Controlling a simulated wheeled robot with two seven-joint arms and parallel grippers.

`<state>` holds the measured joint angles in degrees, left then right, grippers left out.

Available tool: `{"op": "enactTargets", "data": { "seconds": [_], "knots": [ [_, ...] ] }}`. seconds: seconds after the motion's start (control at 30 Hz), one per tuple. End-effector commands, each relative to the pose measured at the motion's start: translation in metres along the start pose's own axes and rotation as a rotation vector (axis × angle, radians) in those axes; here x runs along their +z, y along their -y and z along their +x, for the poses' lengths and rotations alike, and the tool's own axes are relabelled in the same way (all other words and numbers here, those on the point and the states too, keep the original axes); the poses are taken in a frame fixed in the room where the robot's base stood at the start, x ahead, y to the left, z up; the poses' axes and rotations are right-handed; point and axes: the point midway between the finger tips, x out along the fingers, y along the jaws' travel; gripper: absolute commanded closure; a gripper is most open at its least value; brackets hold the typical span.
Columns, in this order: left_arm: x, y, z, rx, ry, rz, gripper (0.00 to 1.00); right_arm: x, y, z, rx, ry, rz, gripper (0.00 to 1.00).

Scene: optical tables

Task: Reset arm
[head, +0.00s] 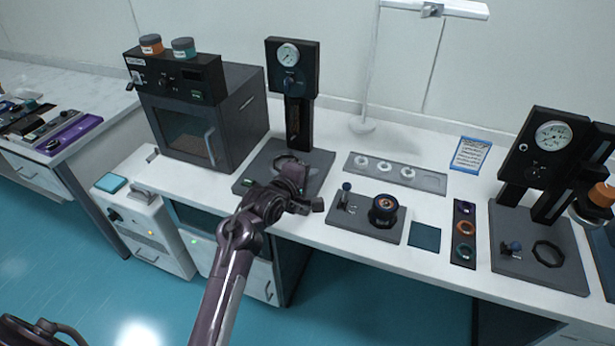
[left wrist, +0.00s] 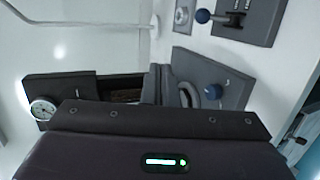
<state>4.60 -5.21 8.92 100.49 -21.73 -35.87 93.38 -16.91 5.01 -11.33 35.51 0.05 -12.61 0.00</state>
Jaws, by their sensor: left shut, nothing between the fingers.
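My left arm reaches up from the bottom of the head view, and its gripper (head: 312,205) is shut and empty. It is in front of the left gauge stand (head: 292,100), over the front edge of that stand's grey base (head: 255,172). I cannot tell how high it is above the base. The left wrist view shows the dark gripper body (left wrist: 150,150) across the bottom, with the stand's gauge (left wrist: 42,108) at the left and a blue-knobbed lever (left wrist: 203,16) at the top.
A dark oven (head: 205,120) with two jars on top stands left of the gripper. A grey plate with a dark round part (head: 384,210) is to its right, below a ring tray (head: 435,182). A second gauge stand (head: 550,135) is at the right. Open floor (head: 140,300) lies in front.

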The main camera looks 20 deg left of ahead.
Motion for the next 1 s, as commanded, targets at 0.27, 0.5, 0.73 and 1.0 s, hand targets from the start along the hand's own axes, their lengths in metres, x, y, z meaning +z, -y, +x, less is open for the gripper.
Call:
{"op": "enactTargets", "data": {
  "seconds": [0.27, 0.5, 0.73, 1.0],
  "knots": [
    [0.000, -0.008, -0.015, 0.000, 0.000, -0.001, 1.00, 0.004, 0.001, 0.003, -0.002, 0.004, 0.000, 0.64],
    [0.000, -0.008, -0.015, 0.000, 0.000, -0.001, 1.00, 0.002, 0.011, 0.003, -0.013, 0.002, 0.003, 0.64],
    [0.000, -0.006, -0.016, -0.006, -0.002, 0.009, 1.00, 0.002, 0.015, 0.003, -0.019, 0.001, 0.002, 0.64],
    [0.002, 0.058, -0.069, -0.271, -0.017, 0.475, 1.00, 0.002, 0.011, 0.003, -0.014, 0.002, 0.000, 0.64]
  ]
}}
